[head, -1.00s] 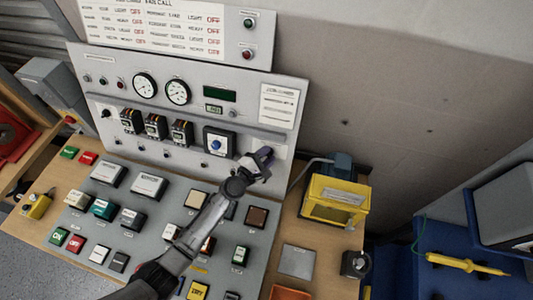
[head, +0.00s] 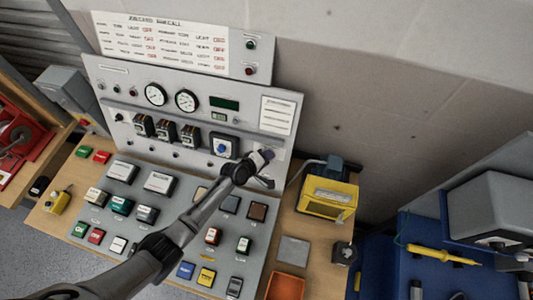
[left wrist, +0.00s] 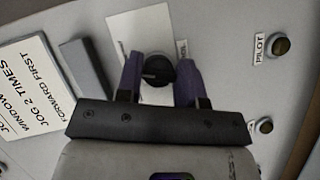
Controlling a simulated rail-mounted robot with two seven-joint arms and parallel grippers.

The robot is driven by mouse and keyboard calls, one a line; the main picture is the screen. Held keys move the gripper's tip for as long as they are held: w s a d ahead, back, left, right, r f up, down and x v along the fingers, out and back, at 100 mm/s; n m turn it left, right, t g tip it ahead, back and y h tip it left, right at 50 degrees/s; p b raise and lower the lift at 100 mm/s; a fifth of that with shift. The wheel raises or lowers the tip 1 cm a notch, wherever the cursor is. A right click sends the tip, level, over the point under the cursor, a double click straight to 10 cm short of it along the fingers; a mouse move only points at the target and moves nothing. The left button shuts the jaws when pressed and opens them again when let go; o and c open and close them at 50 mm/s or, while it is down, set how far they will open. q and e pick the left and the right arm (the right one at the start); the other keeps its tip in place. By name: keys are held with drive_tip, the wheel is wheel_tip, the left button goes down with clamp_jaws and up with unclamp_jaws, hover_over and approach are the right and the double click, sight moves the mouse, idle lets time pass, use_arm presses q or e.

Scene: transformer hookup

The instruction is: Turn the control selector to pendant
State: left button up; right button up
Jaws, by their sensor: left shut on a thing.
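The control selector appears to be the round black knob (left wrist: 157,69) on a pale plate in the left wrist view. It carries a lighter pointer mark. My left gripper (left wrist: 159,82) has its purple fingers shut on the knob, one on each side. The knob's label is mostly covered by a finger, so its setting cannot be read. In the head view my left gripper (head: 264,158) is at the lower right of the upright grey panel (head: 180,122) and hides the knob. My right gripper is not in view.
A blue-knobbed switch (head: 221,148) sits just left of my gripper. A "PILOT" fitting (left wrist: 281,45) and a grey block (left wrist: 84,67) flank the knob. Several push buttons cover the sloped desk below my arm. A yellow box (head: 328,197) stands to the right.

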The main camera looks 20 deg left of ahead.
use_arm(q)
drive_tip(key=shift+r+m+g+y+p, duration=0.2)
drive_tip(key=shift+m+g+y+p, duration=0.25)
drive_tip(key=shift+m+p, duration=0.65)
drive_tip(key=shift+f+m+g+p, duration=0.15)
drive_tip(key=shift+m+g+p, duration=0.15)
drive_tip(key=shift+p, duration=0.15)
drive_tip(key=shift+y, duration=0.25)
drive_tip(key=o, duration=0.9)
drive_tip(key=shift+s, duration=0.1)
